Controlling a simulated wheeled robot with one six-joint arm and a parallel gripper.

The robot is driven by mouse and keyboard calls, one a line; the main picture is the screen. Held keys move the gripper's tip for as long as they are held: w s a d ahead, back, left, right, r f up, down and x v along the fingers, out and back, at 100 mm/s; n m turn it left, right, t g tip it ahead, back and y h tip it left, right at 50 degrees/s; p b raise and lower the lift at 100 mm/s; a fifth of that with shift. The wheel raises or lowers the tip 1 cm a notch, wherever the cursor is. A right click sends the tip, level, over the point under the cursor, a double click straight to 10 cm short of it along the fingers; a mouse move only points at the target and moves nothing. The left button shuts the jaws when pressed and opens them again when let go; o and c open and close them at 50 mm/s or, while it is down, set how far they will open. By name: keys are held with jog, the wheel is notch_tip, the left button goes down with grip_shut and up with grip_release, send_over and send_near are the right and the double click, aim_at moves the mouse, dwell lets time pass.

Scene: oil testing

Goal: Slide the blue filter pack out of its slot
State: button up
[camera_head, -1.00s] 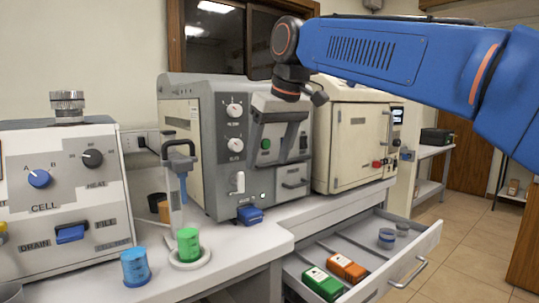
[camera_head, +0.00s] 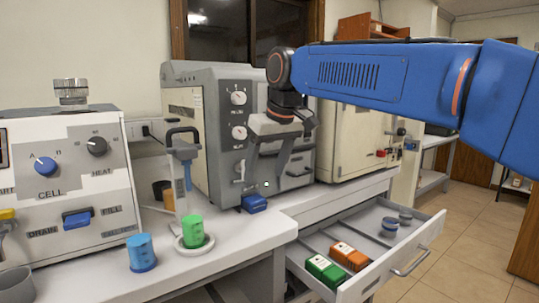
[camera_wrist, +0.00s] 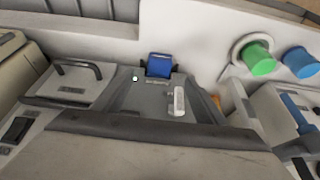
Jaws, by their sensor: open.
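The blue filter pack (camera_head: 254,203) sticks out of the low front of the grey machine (camera_head: 215,120), just above the bench. In the wrist view the pack (camera_wrist: 160,65) lies beyond the machine's top, at its front edge. My gripper (camera_head: 260,180) points down in front of the machine's panel, with its two fingers apart and nothing between them. In the head view the fingertips appear a little above the pack, apart from it. The slot itself is mostly hidden by the pack.
A green beaker (camera_head: 193,232) stands on a round base left of the pack, with a blue beaker (camera_head: 141,252) further left. The open drawer (camera_head: 430,232) at right holds green and orange packs and small round containers. A cream cabinet (camera_head: 352,140) stands behind.

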aim_at(258, 200)
jog(key=x, duration=0.9)
jog(key=shift+f, duration=0.2)
jog(key=shift+c, duration=0.6)
jog(key=c, duration=1.1)
jog(key=shift+d, duration=0.1)
